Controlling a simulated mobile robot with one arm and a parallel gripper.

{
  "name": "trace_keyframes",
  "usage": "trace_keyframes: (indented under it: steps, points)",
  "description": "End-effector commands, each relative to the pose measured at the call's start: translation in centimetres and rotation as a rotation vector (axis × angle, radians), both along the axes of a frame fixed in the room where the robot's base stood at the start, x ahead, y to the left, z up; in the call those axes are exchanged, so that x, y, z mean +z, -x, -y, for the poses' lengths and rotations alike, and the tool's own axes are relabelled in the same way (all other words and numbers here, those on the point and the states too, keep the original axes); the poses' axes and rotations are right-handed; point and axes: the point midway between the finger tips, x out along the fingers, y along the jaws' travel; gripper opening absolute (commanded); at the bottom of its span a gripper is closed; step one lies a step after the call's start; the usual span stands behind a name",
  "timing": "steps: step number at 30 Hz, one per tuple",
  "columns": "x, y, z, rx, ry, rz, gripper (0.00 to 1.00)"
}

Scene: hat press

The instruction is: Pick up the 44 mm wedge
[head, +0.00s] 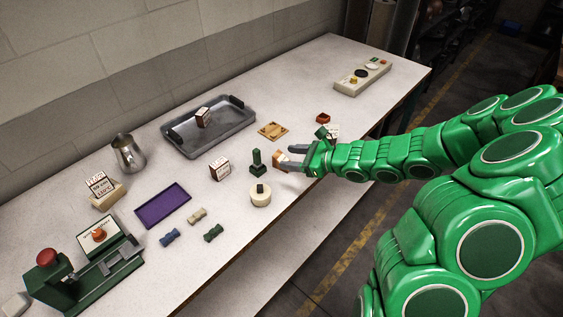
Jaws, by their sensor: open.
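My gripper (287,157) reaches in from the right, low over the table, with its two grey fingers apart. A small brown-orange piece (279,160) shows by the fingertips; I cannot tell whether it lies between them or beyond them. No 44 mm marking is readable, so I cannot tell which thing is the 44 mm wedge. Three small waisted pieces lie left of the gripper: blue (170,237), beige (197,215) and green (213,233). A tan wooden piece (273,131) lies behind the gripper.
A green stand (257,164) and a cream round block (260,195) are close left of my gripper. A lettered block (220,169), purple tray (163,205), grey tray (235,131), metal jug (128,152) and green press (62,278) stand farther left. A button panel (362,78) is far back.

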Motion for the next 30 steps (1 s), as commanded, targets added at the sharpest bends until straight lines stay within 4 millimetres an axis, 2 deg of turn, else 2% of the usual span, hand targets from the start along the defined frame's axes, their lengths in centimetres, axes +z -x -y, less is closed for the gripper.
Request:
trace_keyframes:
  steps: [1, 4, 10, 30]
  points:
    - [-1.1, -0.4, 0.7, -0.039, -0.015, -0.036, 0.55]
    - [-2.7, -0.9, 1.8, -0.098, -0.039, -0.091, 0.55]
    - [-4.1, -1.4, 2.7, -0.148, -0.061, -0.138, 0.55]
    - [-5.3, -3.4, 0.0, -0.148, -0.06, -0.138, 0.55]
